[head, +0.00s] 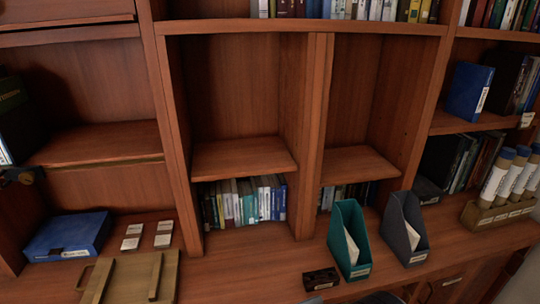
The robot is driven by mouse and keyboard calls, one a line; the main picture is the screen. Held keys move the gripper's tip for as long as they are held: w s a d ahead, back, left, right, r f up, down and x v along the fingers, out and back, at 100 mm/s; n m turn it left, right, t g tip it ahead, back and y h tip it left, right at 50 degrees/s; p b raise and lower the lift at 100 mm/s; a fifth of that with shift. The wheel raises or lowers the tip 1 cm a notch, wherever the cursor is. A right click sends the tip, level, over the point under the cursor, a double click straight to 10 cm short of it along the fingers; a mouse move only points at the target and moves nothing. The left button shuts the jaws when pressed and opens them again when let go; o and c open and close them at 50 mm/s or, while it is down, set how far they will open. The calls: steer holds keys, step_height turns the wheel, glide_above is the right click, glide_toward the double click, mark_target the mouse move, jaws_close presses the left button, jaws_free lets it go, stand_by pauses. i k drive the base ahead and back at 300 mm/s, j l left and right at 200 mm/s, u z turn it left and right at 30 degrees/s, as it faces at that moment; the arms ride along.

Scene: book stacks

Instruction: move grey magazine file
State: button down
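The grey magazine file (394,226) stands upright on the wooden counter, right of centre, with white papers showing in its open front. A label is on its lower front edge. A teal magazine file (340,236) stands just to its left, also with papers inside, with a small gap between them at the front. My gripper cannot be made out in the head view; only dark, unclear shapes show at the bottom edge.
A small dark labelled box (320,279) sits left of the teal file. A holder with white tubes (492,215) stands at the right. The counter's middle (250,262) is clear. Two shelves (243,158) above are empty.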

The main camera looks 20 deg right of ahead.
mark_target(403, 228)
steer(key=z, duration=1.75)
steer(key=i+l+u, duration=0.25)
steer(key=u, duration=0.25)
steer(key=i+l+u, duration=0.15)
steer(key=l+u, duration=0.3)
steer(key=i+l+u, duration=0.15)
steer(key=u, duration=0.35)
steer(key=l+u, duration=0.5)
